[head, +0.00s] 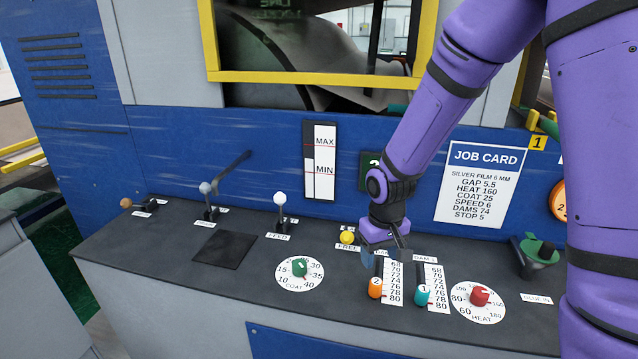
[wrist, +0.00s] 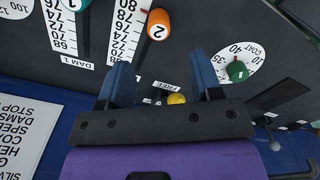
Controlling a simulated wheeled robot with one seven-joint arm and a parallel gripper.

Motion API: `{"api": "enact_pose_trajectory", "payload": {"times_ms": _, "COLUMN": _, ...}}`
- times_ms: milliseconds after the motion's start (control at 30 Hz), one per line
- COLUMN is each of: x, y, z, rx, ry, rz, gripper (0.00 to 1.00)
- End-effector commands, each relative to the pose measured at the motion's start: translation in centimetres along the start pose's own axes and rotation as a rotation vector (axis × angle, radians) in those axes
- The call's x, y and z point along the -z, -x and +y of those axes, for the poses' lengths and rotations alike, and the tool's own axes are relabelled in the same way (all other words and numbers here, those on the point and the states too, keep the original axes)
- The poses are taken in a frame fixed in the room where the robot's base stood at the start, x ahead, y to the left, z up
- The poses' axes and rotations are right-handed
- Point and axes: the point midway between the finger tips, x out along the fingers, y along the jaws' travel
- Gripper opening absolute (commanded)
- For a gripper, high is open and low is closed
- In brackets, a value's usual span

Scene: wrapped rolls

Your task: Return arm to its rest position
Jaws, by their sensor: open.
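My purple arm reaches down from the upper right in the head view.
A green COAT dial (head: 300,268) is left and a red HEAT dial (head: 480,296) right. Levers, including a white-knobbed one (head: 280,199), stand at the left. A green knob on a bracket (head: 545,250) is at the right. A job card (head: 485,184) is on the blue wall behind.

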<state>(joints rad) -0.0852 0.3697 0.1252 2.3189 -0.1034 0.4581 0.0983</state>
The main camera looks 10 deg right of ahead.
Motion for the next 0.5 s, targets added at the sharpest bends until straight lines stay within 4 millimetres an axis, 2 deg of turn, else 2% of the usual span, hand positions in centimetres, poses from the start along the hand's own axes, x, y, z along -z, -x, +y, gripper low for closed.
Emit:
{"api": "enact_pose_trajectory", "payload": {"times_ms": 167, "x": -0.6, "y": 3.3, "z": 0.7, "rx": -0.012, "ry": -0.014, "rz": 0.039, "gripper": 0.59}}
{"api": "enact_pose_trajectory", "payload": {"times_ms": 500, "x": -4.6, "y": 13.0, "z": 2.7, "rx": -0.043, "ry": -0.069, "rz": 0.155, "gripper": 0.59}}
